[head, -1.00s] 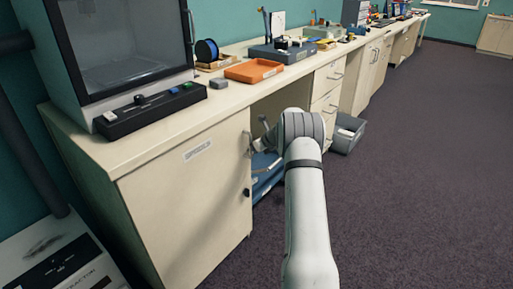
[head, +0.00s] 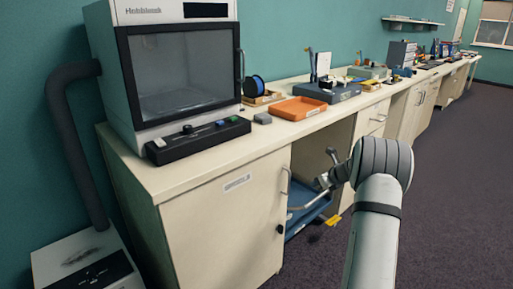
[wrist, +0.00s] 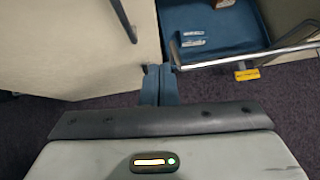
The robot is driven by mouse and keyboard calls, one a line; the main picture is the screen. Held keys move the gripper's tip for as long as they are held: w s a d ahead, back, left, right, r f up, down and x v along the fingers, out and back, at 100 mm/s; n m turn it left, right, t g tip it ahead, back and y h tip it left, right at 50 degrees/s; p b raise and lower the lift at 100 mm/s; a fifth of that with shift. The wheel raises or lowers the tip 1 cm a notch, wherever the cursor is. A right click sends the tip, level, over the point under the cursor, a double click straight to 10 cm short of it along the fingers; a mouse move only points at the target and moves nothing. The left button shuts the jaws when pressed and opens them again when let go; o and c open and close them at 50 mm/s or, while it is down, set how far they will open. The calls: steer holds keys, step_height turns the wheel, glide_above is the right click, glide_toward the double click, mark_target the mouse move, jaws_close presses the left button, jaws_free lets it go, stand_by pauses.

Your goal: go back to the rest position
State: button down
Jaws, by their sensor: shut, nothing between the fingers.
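My gripper (wrist: 160,82) shows in the wrist view with its two dark fingers together and nothing between them. It points toward the edge of the pale cabinet, beside the blue cart (wrist: 215,30) under the counter. In the head view my pale arm rises at the lower right, and its thick grey joint hides part of the space behind it. I cannot make out the fingertips in the head view.
The pale cabinet (head: 225,215) stands left of my arm, its door shut. The blue cart also shows in the head view (head: 310,213). Open floor (head: 465,200) lies right.

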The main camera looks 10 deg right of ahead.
steer(key=a+r+m+t+h+p, duration=0.25)
steer(key=r+m, duration=0.25)
steer(key=r, duration=0.5)
steer(key=a+r+m+t+h+p, duration=0.1)
steer(key=a+r+m+h+p, duration=0.15)
steer(key=r+m, duration=0.55)
steer(key=s+a+r+m+g+h+p, duration=0.15)
steer(key=s+a+r+m+p, duration=0.35)
steer(key=s+r+m, duration=0.5)
steer(key=s+a+m+g+y+p, duration=0.1)
steer(key=s+a+m+g+p, duration=0.1)
steer(key=s+a+m, duration=0.4)
steer(key=s+a+r+m+g+y+p, duration=0.1)
steer(key=s+a+m+g+p, duration=0.2)
steer(key=s, duration=1.2)
steer(key=s+a+r+m+g+y+p, duration=0.1)
steer(key=s+a+m+g+p, duration=0.2)
steer(key=s+a+m, duration=0.5)
steer(key=s, duration=0.2)
steer(key=shift+s+a+m+p, duration=0.3)
steer(key=shift+s+a+p, duration=0.1)
